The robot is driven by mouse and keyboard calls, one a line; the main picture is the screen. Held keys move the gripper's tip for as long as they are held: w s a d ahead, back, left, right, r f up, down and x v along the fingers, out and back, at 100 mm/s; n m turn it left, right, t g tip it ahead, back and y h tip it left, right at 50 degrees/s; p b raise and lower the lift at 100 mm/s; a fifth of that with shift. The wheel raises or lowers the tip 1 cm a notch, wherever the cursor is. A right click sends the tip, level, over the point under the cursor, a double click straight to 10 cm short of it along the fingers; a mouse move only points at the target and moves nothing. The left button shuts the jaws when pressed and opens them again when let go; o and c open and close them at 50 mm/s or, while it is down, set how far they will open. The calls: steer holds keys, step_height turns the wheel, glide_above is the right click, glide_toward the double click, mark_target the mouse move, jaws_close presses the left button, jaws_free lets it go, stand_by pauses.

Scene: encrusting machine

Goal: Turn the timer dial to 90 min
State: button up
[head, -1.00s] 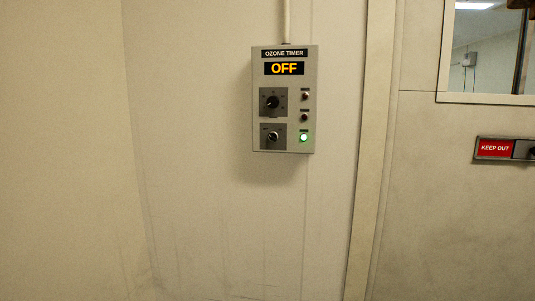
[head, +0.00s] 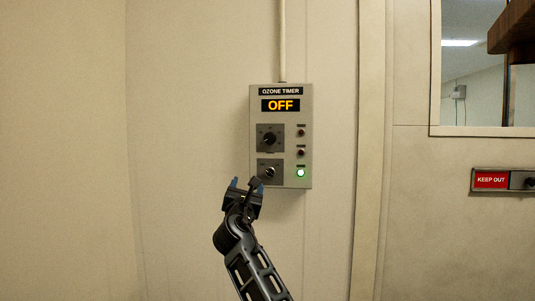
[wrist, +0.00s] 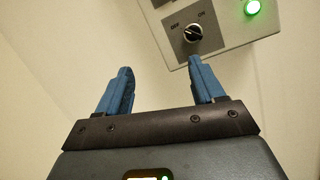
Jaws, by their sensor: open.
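The ozone timer box (head: 305,120) is a grey panel on the wall, with a lit display (head: 281,105) reading OFF. The timer dial (head: 269,139) is the upper black knob; its exact pointer setting is too small to read. A lower switch knob (head: 269,172) sits below it and also shows in the wrist view (wrist: 193,33). My gripper (head: 245,184) is open and empty, below and left of the dial, near the box's lower left corner. In the wrist view, the blue fingers (wrist: 162,85) are apart with nothing between them. The timer dial is out of the wrist view.
A green lamp (head: 300,173) is lit at the box's lower right, below two dark buttons (head: 301,142). A conduit (head: 282,40) runs up from the box. A door with a window (head: 475,90) and a KEEP OUT latch (head: 491,180) is at right. The left wall is bare.

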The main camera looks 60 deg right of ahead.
mark_target(269, 139)
steer(key=shift+w+d+r+g+h, duration=0.1)
steer(key=shift+d+r+g+h, duration=0.4)
steer(key=shift+d+r, duration=1.6)
steer(key=shift+w+d+r+g+h, duration=0.1)
steer(key=shift+d+r+g+h, duration=0.35)
steer(key=shift+d+r, duration=1.65)
steer(key=shift+w+d+r+g+h, duration=0.1)
steer(key=shift+d+r+g+h, duration=0.35)
steer(key=shift+d+r, duration=1.6)
steer(key=shift+a+r+g, duration=0.2)
steer(key=shift+g, duration=0.1)
steer(key=shift+c, duration=0.5)
steer(key=shift+s, duration=0.1)
steer(key=c, duration=1)
steer(key=shift+o, duration=0.2)
steer(key=shift+m, duration=0.3)
